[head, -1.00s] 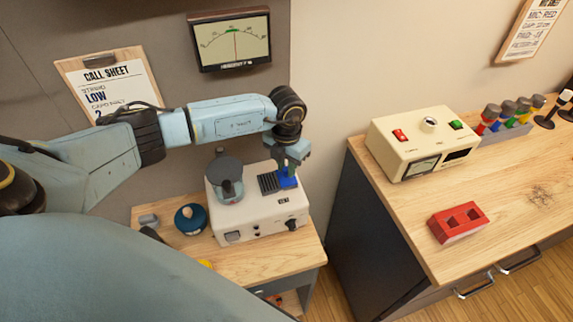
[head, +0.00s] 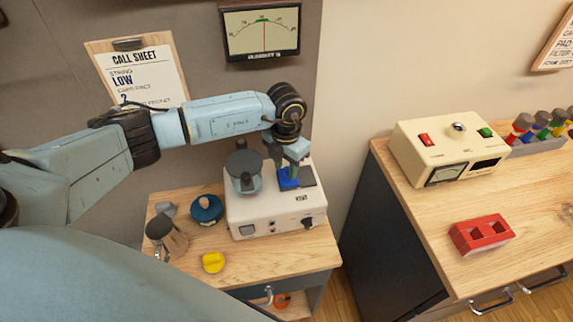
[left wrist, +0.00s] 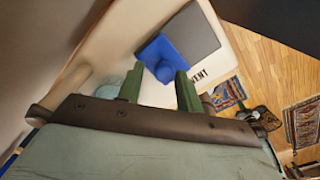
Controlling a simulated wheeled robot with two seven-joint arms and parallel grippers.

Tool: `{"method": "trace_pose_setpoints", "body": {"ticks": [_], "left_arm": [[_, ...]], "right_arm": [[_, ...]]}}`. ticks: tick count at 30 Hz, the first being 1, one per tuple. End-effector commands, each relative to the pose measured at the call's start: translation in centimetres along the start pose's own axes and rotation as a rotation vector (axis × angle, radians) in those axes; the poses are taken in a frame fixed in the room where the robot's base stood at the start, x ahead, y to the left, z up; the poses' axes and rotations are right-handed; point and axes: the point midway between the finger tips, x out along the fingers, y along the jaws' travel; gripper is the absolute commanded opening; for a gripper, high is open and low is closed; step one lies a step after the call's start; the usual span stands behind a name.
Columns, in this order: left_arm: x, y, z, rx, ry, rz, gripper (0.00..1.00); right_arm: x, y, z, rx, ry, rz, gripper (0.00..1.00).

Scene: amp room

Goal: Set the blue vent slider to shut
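The blue vent slider (head: 288,179) sits on top of the white box marked VENT (head: 262,215). It stands at the left of a dark plate (head: 308,174), and no grille slots show beside it. In the left wrist view the slider's blue block and round knob (left wrist: 165,73) lie just ahead of and between my green fingertips. My left gripper (head: 291,163) points down over the slider; its fingers are apart, with gaps on both sides of the knob. My right gripper is in neither view.
A dark, round-topped fitting (head: 244,170) stands on the box left of the slider. A blue round object (head: 207,209), a metal pot (head: 168,240) and a yellow piece (head: 213,262) lie on the small table. A wooden counter (head: 420,235) with a cream meter box (head: 447,150) stands right.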

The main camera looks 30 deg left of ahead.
Motion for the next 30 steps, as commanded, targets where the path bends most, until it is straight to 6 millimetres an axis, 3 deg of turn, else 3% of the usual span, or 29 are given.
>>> {"method": "trace_pose_setpoints", "body": {"ticks": [10, 14, 30], "left_arm": [[-0.1, -0.2, 0.1, 0.002, -0.003, -0.003, 0.43], [-1.3, -0.1, 0.1, 0.002, -0.006, -0.004, 0.43], [-11.9, -0.1, 0.1, 0.001, -0.005, -0.002, 0.43]], "right_arm": [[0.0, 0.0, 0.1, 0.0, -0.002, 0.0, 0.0], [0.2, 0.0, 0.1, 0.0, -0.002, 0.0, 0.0], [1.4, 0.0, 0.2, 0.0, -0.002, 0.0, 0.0]]}}
